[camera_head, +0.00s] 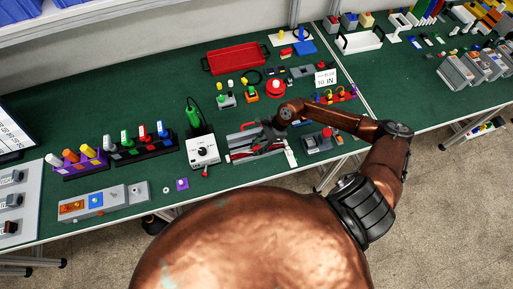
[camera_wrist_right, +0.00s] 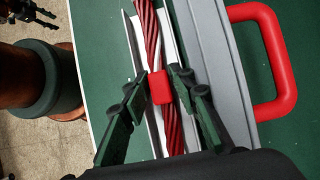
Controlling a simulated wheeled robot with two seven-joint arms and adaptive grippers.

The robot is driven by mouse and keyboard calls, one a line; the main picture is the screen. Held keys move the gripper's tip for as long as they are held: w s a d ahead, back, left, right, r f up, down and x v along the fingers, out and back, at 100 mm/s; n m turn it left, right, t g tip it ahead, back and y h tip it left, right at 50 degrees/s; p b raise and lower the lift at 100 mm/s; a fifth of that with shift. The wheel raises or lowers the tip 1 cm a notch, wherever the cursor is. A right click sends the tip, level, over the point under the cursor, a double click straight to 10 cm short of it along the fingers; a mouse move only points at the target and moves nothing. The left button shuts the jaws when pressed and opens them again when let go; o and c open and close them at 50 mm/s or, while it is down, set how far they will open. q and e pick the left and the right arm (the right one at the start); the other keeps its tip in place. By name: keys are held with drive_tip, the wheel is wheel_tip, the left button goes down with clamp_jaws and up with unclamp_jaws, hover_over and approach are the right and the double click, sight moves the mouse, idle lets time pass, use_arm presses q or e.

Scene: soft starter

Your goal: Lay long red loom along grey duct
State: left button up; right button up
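The long red loom (camera_wrist_right: 150,40) is a twisted red bundle with a pale strand and a red band (camera_wrist_right: 160,87) around it. In the right wrist view it runs lengthwise over the pale channel of the grey duct (camera_wrist_right: 132,45); I cannot tell how deep it sits. My right gripper (camera_wrist_right: 163,80) is open, its green-padded fingers on either side of the loom at the band, with gaps visible. In the head view this gripper (camera_head: 262,137) hides part of the duct (camera_head: 240,154). Dark jaws, seemingly my left gripper (camera_wrist_right: 35,14), show at the wrist view's upper left; their state is unclear.
A grey panel with a red handle (camera_wrist_right: 283,90) lies right beside the duct. In the head view a white dial box (camera_head: 203,151) stands left of it and a grey-red device (camera_head: 317,141) right of it. A red tray (camera_head: 235,60) is behind. Green mat is bare at left rear.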

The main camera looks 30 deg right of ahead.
drive_tip(key=v, duration=1.2)
drive_tip(key=shift+s+f, duration=0.1)
